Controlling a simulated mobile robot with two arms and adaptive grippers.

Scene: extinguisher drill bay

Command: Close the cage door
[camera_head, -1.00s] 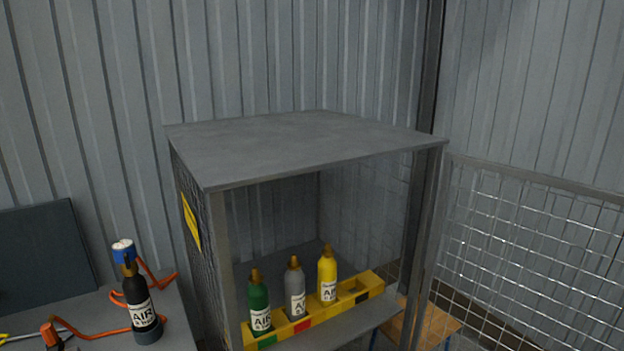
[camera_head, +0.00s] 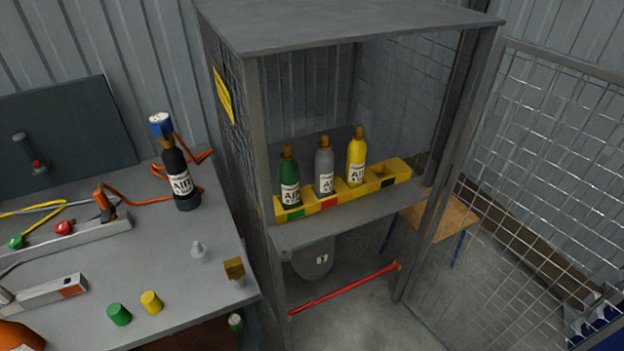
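The cage (camera_head: 258,120) is a grey upright cabinet with mesh sides and a flat top. Its mesh door (camera_head: 545,150) stands wide open, swung out to the right of the cage opening. Inside, a yellow rack (camera_head: 327,203) on the shelf holds a green bottle (camera_head: 289,180), a grey bottle (camera_head: 324,168) and a yellow bottle (camera_head: 356,160), all upright. The rack's right end slot looks empty. The door's lower and right parts run out of the picture.
A grey bench (camera_head: 190,285) at left carries a black bottle (camera_head: 178,175), orange hoses, a green cap (camera_head: 119,314) and a yellow cap (camera_head: 151,302). A red bar (camera_head: 345,291) crosses low in the cage. A wooden stool (camera_head: 440,218) stands behind the mesh.

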